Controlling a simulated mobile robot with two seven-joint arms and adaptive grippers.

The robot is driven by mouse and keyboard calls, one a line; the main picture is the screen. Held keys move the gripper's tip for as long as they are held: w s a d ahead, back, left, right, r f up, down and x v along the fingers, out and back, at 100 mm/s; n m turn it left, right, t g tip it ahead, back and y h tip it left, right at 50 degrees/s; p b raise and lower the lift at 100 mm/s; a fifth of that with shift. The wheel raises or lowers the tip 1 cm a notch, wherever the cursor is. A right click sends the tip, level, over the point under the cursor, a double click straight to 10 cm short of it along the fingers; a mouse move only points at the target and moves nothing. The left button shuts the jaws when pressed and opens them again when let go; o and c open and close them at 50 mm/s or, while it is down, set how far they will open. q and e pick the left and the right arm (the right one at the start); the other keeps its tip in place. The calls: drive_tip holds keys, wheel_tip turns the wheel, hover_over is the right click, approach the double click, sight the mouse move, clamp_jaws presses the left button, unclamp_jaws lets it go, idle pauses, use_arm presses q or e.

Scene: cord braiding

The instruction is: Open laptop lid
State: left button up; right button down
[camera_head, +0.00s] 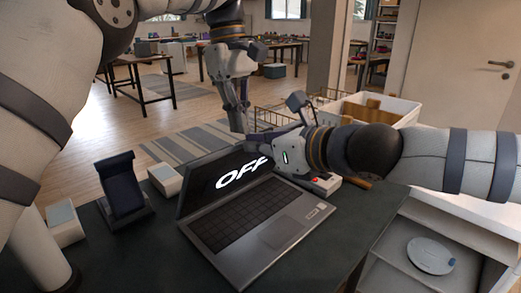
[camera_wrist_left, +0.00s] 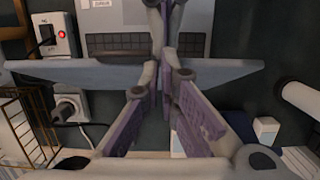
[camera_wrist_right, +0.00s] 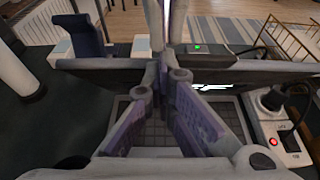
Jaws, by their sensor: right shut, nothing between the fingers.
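A grey laptop (camera_head: 262,225) stands on the dark table with its lid raised. Its screen (camera_head: 205,184) shows the word OFF and its keyboard is uncovered. My left gripper (camera_head: 237,124) points down behind the lid's top edge; its fingertips look close together, but a grip on the lid cannot be made out. In the left wrist view the lid's edge (camera_wrist_left: 95,72) runs across behind the fingers. My right gripper (camera_head: 255,136) is shut and empty by the upper right part of the lid. In the right wrist view the lid (camera_wrist_right: 105,70) crosses behind its fingers.
A dark stand (camera_head: 124,190) and small pale boxes (camera_head: 165,179) are left of the laptop. A switch box with a red light (camera_head: 320,183) is close behind its right side. A wire basket (camera_head: 275,117) and white bin (camera_head: 375,107) are farther back.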

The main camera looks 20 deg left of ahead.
use_arm(q)
drive_tip(key=o, duration=1.3)
drive_tip(key=shift+d+f, duration=0.1)
drive_tip(key=shift+f, duration=0.05)
